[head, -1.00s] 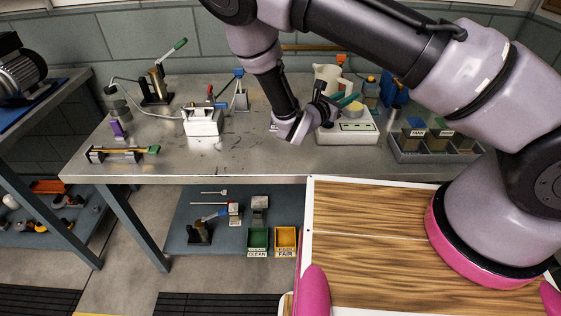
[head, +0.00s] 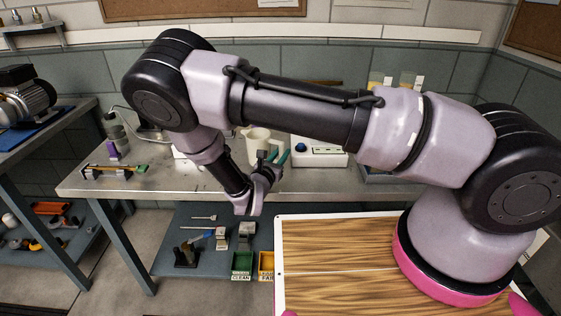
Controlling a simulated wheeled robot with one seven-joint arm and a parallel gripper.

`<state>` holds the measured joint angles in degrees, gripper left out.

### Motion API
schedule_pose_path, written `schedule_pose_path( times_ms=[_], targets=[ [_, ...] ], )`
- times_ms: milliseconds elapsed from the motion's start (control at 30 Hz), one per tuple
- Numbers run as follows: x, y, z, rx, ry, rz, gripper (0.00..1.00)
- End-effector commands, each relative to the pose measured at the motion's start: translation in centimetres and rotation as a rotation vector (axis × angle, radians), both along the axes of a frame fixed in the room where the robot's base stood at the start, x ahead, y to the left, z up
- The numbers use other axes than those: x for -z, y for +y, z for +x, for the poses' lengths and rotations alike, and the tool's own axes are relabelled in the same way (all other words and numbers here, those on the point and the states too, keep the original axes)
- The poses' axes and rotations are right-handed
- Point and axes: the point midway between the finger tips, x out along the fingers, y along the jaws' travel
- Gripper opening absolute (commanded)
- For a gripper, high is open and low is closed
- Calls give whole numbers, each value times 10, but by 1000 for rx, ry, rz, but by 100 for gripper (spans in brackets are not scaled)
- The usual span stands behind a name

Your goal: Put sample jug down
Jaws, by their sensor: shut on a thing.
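The sample jug (head: 257,142) is a cream-white jug at the middle of the metal bench in the head view. My gripper (head: 279,156), with green fingertips, is shut on the jug at its right side, where the handle seems to be. The jug looks upright. My gripper and wrist hide its lower part, so I cannot tell whether its base touches the bench.
A white device with a blue knob (head: 318,153) stands just right of the jug. The bench top (head: 160,182) is clear at front left. A wood-topped surface (head: 340,255) is nearer.

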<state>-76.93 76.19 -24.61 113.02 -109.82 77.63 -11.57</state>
Motion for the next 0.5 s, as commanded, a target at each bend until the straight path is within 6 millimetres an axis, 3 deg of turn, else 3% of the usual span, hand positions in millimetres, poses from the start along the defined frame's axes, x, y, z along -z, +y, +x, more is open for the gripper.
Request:
schedule_pose_path(
  times_ms=[167, 500],
  targets=[
    [25, 0, 0, 1, 0, 0, 0],
    [28, 0, 0, 1, -1, 1, 0]
  ],
)
